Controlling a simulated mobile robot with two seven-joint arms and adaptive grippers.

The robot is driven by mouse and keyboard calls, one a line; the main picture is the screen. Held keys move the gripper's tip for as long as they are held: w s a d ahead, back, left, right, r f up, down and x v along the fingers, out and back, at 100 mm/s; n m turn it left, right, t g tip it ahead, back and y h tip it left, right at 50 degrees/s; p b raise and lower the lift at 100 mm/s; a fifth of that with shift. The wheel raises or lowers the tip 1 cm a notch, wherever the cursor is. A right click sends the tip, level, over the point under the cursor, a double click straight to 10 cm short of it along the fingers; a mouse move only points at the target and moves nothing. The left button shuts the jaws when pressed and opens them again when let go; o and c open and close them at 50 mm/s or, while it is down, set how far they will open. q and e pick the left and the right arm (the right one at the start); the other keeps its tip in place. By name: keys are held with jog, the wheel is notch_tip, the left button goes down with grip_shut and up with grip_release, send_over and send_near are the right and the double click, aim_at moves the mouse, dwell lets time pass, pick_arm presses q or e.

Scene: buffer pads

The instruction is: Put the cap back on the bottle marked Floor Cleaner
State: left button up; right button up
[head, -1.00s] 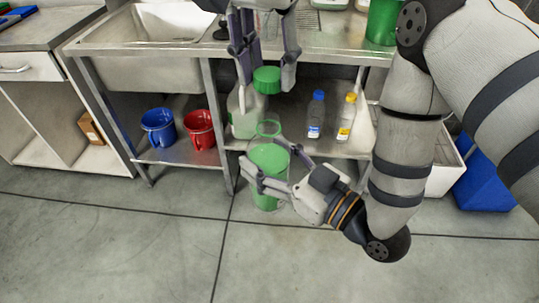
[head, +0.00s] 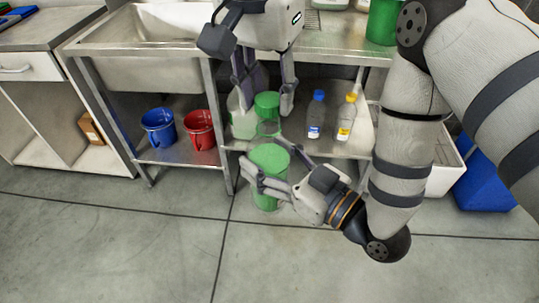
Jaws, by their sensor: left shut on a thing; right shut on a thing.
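My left gripper (head: 264,97) comes down from the top and is shut on a green cap (head: 267,103). The cap is right above the clear neck (head: 268,129) of a bottle with a green body (head: 269,158). I cannot tell whether the cap touches the neck rim. My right gripper (head: 270,178) reaches in from the right and is shut on the bottle's body. The bottle looks upright, held in front of the lower shelf. No marking on it can be read.
Behind, the lower shelf holds a whitish jug (head: 242,122), a blue-capped bottle (head: 316,116) and a yellow-capped bottle (head: 347,118). A blue bucket (head: 158,127) and a red bucket (head: 199,130) stand left. A green container (head: 382,22) is on the counter. The floor in front is clear.

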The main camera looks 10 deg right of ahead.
dwell(0.5)
pick_arm(q)
jog(key=shift+f, duration=0.85)
jog(key=shift+f, duration=0.55)
